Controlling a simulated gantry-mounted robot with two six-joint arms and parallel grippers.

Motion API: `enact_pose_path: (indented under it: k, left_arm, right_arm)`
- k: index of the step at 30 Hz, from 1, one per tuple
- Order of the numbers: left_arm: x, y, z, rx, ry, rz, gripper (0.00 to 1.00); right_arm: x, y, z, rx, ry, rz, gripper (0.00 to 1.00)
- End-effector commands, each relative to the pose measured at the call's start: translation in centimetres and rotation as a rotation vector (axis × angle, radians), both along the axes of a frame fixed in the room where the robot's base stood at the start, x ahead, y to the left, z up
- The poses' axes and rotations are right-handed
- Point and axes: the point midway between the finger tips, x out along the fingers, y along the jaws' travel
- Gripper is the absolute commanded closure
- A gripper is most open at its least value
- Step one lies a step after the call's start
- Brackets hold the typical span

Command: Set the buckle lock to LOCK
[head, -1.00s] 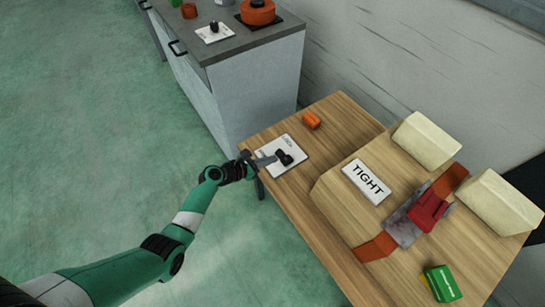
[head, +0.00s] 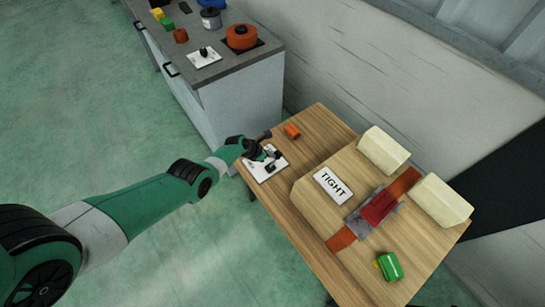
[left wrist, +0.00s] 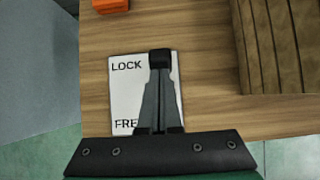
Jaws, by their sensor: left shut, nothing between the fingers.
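The buckle lock is a white plate (head: 265,172) near the left edge of the wooden table, with a black knob. In the left wrist view the plate (left wrist: 127,92) reads LOCK at the top and FRE, partly covered, at the bottom. The black knob (left wrist: 159,58) shows level with the LOCK word. My left gripper (left wrist: 160,78) is shut and empty, its grey fingers over the plate with the tips at the near side of the knob. I cannot tell whether they touch. In the head view my left gripper (head: 266,153) covers part of the plate. My right gripper is not in view.
An orange block (head: 292,131) lies just beyond the plate. To the right are a TIGHT sign (head: 333,185), a strap with a red buckle (head: 379,208), cream blocks (head: 383,151) and a green object (head: 390,266). A grey counter (head: 235,75) stands behind.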

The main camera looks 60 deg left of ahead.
Motion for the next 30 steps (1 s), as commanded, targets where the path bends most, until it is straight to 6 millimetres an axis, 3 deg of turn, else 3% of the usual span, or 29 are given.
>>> enact_pose_path:
  k: [25,30]
  left_arm:
    - [0.5,0.0,-0.3,0.002,0.001,-0.001,1.0]
    - [0.0,-0.2,0.6,-0.001,0.003,-0.003,1.0]
  right_arm:
    - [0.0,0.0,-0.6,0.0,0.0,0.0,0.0]
    - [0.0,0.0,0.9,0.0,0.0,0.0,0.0]
